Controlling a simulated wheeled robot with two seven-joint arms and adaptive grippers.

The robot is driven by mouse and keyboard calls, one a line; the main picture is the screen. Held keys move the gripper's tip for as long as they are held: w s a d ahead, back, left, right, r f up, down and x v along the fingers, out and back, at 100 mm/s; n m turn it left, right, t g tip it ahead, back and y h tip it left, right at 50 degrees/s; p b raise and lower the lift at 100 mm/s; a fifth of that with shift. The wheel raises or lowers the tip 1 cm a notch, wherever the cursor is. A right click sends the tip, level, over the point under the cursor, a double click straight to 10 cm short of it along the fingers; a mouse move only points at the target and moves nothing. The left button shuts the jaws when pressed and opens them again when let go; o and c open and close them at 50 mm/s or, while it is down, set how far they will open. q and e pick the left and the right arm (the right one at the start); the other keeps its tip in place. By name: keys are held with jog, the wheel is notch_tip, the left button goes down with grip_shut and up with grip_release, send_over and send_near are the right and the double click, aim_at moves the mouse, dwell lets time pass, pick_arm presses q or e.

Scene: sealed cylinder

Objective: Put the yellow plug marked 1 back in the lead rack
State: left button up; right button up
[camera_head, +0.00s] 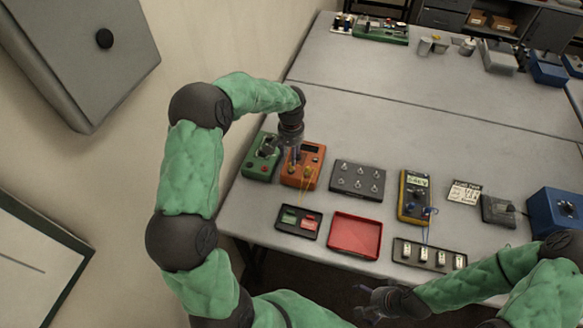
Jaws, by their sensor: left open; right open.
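My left gripper (295,155) is open and points down over the orange box (313,160). Yellow plugs or leads (305,181) show at the front of this box, close below the gripper; their markings are too small to read. I cannot tell whether the gripper touches one. My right gripper (362,300) is open and empty, off the front edge of the table. A dark tray with several white pieces (428,256) lies at the front right. A dark panel with several silver fittings (358,180) lies right of the orange box. I cannot tell which is the lead rack.
A green box (260,158) stands left of the orange one. A yellow meter (414,196) with blue leads, a red tray (355,236), a small dark tray (297,221) and a blue box (556,214) are on the table (400,125). The table's middle is clear.

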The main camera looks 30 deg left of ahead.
pick_arm(q)
jog(key=shift+f+b, duration=2.15)
jog(key=shift+f, duration=1.5)
grip_shut()
jog(key=shift+r, duration=0.2)
jog(key=shift+r+p, duration=1.75)
jog(key=shift+r, duration=1.1)
